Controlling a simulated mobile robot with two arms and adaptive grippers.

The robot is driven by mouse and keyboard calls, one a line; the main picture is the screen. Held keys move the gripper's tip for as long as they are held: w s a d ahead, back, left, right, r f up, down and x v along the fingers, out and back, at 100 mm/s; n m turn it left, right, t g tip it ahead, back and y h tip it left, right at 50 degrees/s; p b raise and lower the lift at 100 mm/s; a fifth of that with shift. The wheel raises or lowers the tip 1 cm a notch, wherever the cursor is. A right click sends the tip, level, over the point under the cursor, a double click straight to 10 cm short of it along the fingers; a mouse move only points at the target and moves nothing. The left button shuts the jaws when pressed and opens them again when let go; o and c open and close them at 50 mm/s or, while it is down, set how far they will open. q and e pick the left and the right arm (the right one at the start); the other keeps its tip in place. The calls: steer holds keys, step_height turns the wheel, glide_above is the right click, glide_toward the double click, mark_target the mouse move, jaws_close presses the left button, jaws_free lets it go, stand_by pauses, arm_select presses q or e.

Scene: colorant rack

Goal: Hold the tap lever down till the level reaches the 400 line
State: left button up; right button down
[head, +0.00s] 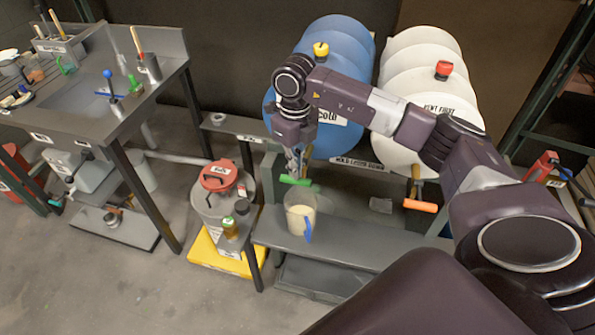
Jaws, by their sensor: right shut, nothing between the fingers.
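The green tap lever (296,181) sticks out at the foot of the blue drum (338,45). My right gripper (294,172) points down right at the lever, shut with nothing held; whether it touches the lever is too small to tell. Below the tap a clear jug (293,222) with a blue handle (309,229) stands on the grey shelf (345,250). The jug holds pale cream liquid, with clear wall above it. Its level lines, including 400, cannot be read from here. My left gripper is not in view.
A white drum (425,55) beside the blue one has an orange tap lever (420,205). A grey bin with a red lid (219,175) stands on a yellow base (203,252), left of the shelf. A workbench (85,115) is further left.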

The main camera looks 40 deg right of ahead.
steer(key=shift+r, duration=0.6)
steer(key=shift+r+p, duration=1.65)
steer(key=shift+r, duration=0.85)
